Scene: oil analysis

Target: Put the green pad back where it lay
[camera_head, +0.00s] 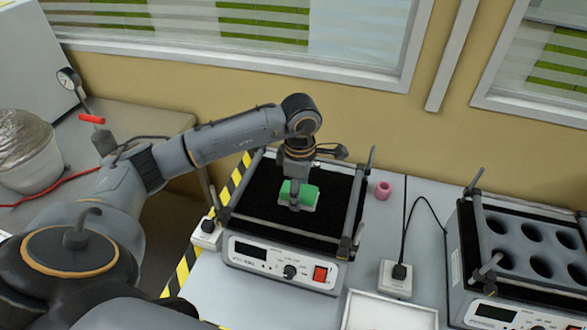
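The green pad (311,194) is a small block with a green face and a pale lower edge. It is over the black top of the shaker-like device (252,199) in the middle of the view. My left gripper (295,200) points down at the pad, with one finger across the near face of the pad; the other finger is hidden behind it. The gripper looks shut on the pad. I cannot tell whether the pad touches the black surface or is held just above it. My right gripper is not in view.
Metal bars edge the device. A pink ring (383,190) stands on the table to its right. A white tray (390,312) lies in front. A second device with round holes (533,231) is at right. A foil-covered bucket (28,155) and a gauge (68,79) are at left.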

